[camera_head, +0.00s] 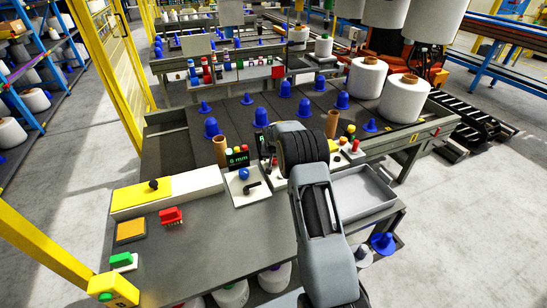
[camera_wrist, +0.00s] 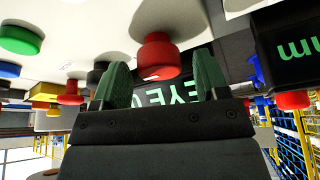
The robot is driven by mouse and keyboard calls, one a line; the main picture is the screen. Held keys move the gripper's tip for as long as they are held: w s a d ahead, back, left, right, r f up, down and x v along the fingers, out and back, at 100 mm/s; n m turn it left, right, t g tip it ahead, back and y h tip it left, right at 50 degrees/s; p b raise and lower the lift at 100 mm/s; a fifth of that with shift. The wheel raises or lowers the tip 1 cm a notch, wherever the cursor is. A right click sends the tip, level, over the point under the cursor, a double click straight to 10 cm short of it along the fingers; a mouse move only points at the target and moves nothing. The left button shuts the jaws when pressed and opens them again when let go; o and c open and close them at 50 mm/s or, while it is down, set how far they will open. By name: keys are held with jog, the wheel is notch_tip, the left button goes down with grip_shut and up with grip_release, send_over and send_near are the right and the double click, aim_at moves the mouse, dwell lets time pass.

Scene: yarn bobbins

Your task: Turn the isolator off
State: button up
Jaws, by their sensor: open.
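In the head view a black rotary knob (camera_head: 153,185) sits on a yellow plate on a long white box (camera_head: 185,191) at the left of the near table. A black lever (camera_head: 252,185) stands on a white panel (camera_head: 247,196) beside a blue ball knob. I cannot tell which control is the isolator. My gripper's tips are hidden behind my arm in the head view. In the wrist view my gripper (camera_wrist: 161,84) is open, its green fingers apart. A round red button (camera_wrist: 157,55) shows between and beyond them; contact cannot be told.
A "6 mm" display (camera_head: 237,155) stands behind the white panel. A red block (camera_head: 171,215), an orange pad (camera_head: 130,231) and a green button (camera_head: 121,260) lie at left. A grey tray (camera_head: 362,193) is right of my arm. Blue cones and white bobbins (camera_head: 404,98) stand behind.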

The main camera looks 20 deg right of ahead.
jog(key=c, duration=0.9)
jog(key=shift+n, duration=0.4)
jog(key=n+b, duration=0.1)
jog(key=n+y+b, duration=0.1)
jog(key=n, duration=0.1)
jog(key=n+y+b, duration=0.1)
jog(key=shift+d+f+n+t+b, duration=0.15)
jog(key=shift+f+n+t+b, duration=0.15)
jog(key=shift+n+b, duration=0.1)
jog(key=n+y+b, duration=0.2)
jog(key=n+b, duration=0.1)
jog(key=n, duration=0.1)
jog(key=shift+r+n, duration=0.1)
jog(key=shift+n, duration=0.2)
jog(key=n, duration=0.2)
jog(key=n+g+y, duration=0.1)
jog(key=n, duration=0.1)
jog(key=shift+d+r+g+b, duration=0.1)
jog(key=shift+r+g+b, duration=0.1)
jog(key=shift+g+b, duration=0.1)
jog(key=shift+n+g+y+p, duration=0.4)
jog(key=shift+n+g+p, duration=0.2)
jog(key=shift+n, duration=1.4)
